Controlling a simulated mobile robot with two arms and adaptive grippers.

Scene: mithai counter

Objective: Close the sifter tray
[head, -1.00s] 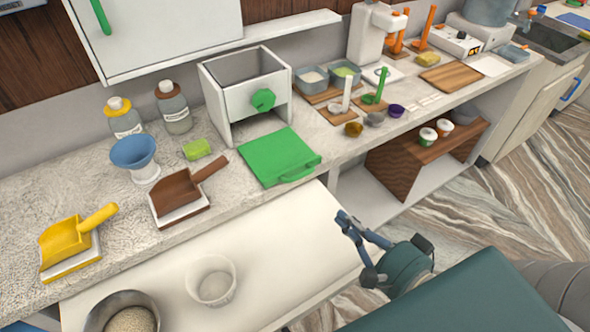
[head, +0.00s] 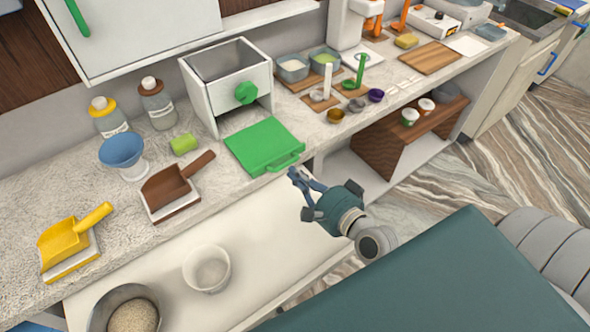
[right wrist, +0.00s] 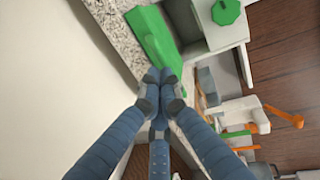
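The sifter (head: 235,98) is a white open-topped box with a green knob (head: 246,93) on the counter. Its green tray (head: 262,144) sticks out in front of it, flat, with a loop handle on its near edge. My right gripper (head: 297,177) is just in front of that handle, fingers pointing at it. In the right wrist view the fingertips (right wrist: 160,78) are drawn together with nothing seen between them, and the green tray (right wrist: 155,40) lies just beyond. I cannot tell if they touch the handle. My left gripper is not in view.
A white bowl (head: 207,268) and a steel bowl (head: 125,308) stand on the lower white surface. Small cups (head: 335,115) and blue-grey tubs stand to the right.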

